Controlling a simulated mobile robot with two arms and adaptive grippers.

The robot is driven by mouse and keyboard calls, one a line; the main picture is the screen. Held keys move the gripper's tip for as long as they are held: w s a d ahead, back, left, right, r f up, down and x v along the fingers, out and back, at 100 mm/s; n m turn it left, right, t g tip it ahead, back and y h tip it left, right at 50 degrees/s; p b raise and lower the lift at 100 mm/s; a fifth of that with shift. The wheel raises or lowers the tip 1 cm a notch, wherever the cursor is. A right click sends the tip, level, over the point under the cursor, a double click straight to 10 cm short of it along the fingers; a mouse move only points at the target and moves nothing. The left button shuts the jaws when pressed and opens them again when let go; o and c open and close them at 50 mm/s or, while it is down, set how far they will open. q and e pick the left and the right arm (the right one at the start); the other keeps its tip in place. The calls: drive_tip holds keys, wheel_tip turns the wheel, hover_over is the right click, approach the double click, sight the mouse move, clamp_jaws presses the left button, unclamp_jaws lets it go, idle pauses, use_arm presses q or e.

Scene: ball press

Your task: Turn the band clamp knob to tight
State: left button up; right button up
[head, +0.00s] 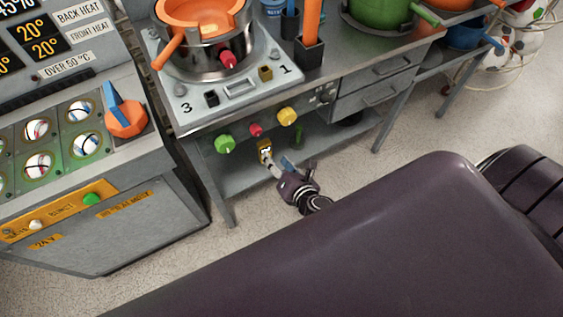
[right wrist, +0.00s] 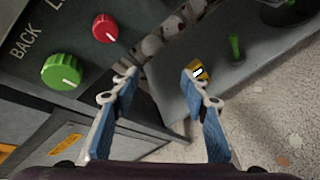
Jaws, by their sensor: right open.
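A red knob (head: 228,60) sits on the front of the steel band around the pot (head: 205,65) on the bench top. No label marks it as the band clamp knob, and I cannot tell its setting. My right gripper (head: 276,160) is below the bench's front panel, lower than the red knob and to its right. In the right wrist view my gripper (right wrist: 160,75) has its blue-padded fingers apart with nothing between them. My left gripper is in no view.
The bench front has a green knob (head: 225,144), a small red knob (head: 256,130) and a yellow knob (head: 287,116). The green knob (right wrist: 62,71) and red knob (right wrist: 105,28) show left of my fingers in the wrist view. A control cabinet (head: 160,225) stands left.

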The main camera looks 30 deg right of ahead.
drive_tip(key=shift+s+d+f+m+g, duration=0.15)
drive_tip(key=shift+s+f+m, duration=0.15)
drive_tip(key=shift+f, duration=0.45)
drive_tip(key=shift+s+d+f+m+g, duration=0.1)
drive_tip(key=shift+s+f+m+g, duration=0.2)
drive_tip(key=shift+f, duration=0.4)
drive_tip(key=shift+s, duration=0.1)
